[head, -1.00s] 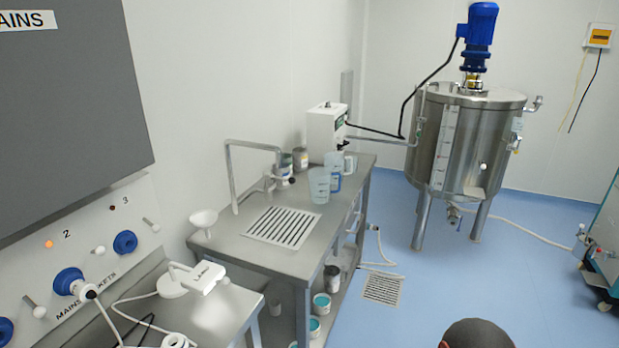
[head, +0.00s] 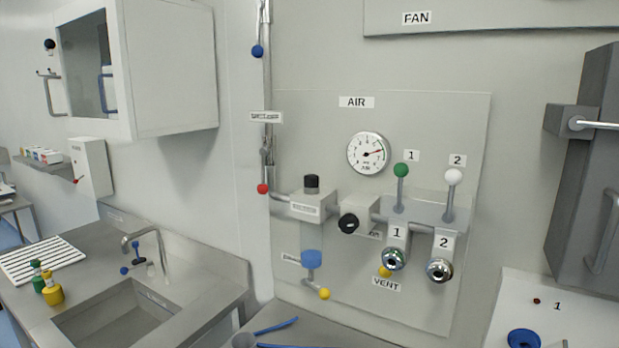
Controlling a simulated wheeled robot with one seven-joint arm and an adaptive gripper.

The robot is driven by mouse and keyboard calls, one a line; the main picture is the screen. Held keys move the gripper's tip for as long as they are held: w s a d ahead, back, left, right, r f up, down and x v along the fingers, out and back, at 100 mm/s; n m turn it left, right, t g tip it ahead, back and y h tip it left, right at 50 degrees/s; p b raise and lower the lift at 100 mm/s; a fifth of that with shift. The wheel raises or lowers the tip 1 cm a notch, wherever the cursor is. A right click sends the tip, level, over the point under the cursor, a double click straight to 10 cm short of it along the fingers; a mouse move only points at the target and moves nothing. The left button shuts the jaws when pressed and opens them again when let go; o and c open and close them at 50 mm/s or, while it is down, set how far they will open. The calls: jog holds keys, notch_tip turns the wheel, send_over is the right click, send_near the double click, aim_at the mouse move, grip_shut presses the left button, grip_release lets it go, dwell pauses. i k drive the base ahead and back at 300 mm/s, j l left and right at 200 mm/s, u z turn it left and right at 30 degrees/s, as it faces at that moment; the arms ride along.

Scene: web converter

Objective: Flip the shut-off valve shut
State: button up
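A vertical pipe (head: 267,85) runs down the wall left of the AIR panel. A lever with a red ball (head: 263,188) hangs downward at a valve body (head: 266,152) on it. A small label (head: 266,117) sits just above, too blurred to read for certain. A second lever with a blue ball (head: 257,51) hangs down higher on the pipe. No legible label names the shut-off valve, so I cannot tell for certain which lever it is. My gripper is not in view.
A sink (head: 125,315) stands lower left, below a wall cabinet (head: 170,70). A bench with blue tubing (head: 278,326) lies below.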

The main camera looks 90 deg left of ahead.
aim_at(262, 188)
jog(key=u, duration=3.4)
